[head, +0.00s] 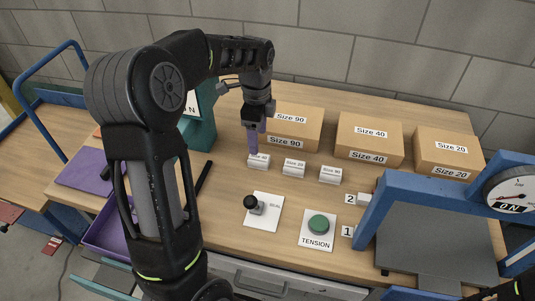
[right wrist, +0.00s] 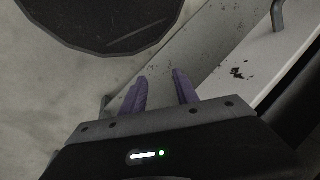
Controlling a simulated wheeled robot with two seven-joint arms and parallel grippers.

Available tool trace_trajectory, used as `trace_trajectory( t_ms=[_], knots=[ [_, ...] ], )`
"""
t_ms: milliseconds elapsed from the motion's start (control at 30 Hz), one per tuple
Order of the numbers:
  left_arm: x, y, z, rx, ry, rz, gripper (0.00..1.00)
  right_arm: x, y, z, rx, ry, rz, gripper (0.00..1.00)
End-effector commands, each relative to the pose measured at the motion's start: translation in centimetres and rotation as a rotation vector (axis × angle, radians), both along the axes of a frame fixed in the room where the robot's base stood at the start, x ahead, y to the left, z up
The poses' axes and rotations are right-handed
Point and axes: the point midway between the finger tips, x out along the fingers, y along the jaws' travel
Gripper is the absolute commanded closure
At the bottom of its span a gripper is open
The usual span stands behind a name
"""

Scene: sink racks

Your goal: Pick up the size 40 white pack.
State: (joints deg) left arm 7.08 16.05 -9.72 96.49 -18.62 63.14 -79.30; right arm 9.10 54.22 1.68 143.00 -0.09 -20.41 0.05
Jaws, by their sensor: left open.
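Three small white packs stand in a row on the wooden table in the head view. The left one (head: 259,161) has a small label that seems to read Size 40. The middle pack (head: 293,169) seems to read Size 20, and the right pack (head: 330,175) has a label too small to read surely. My left gripper (head: 254,150) is open and points down, its purple fingers just above and at the left pack. Whether they touch it I cannot tell. My right gripper (right wrist: 160,88) shows in the right wrist view, with purple fingers apart and nothing between them.
Cardboard boxes marked Size 90 (head: 292,126), Size 40 (head: 369,140) and Size 20 (head: 448,153) stand behind the packs. A black knob on a white plate (head: 263,222), a green TENSION button (head: 318,224) and a blue frame (head: 385,205) are in front.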

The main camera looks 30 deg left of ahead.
Motion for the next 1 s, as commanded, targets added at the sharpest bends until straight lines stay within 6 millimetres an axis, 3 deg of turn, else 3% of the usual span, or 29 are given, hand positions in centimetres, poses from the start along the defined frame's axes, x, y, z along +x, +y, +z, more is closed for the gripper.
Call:
trace_trajectory(
  t_ms=[267, 500, 867, 1000],
  knots=[
    [0.0, 0.0, -0.1, 0.0, 0.001, 0.001, 0.36, 0.0, 0.0, 0.1, 0.0, 0.0, 0.0, 0.64],
    [0.0, 0.0, -2.3, -0.001, 0.002, 0.001, 0.36, 0.0, 0.0, 0.2, 0.0, 0.0, 0.0, 0.64],
    [0.0, -0.1, -2.8, 0.0, 0.001, 0.001, 0.36, 0.0, 0.0, 0.3, 0.0, 0.0, 0.0, 0.64],
    [0.0, -0.2, -4.0, -0.001, 0.004, 0.001, 0.36, 0.0, 0.0, 0.7, 0.0, 0.0, 0.0, 0.64]
  ],
)
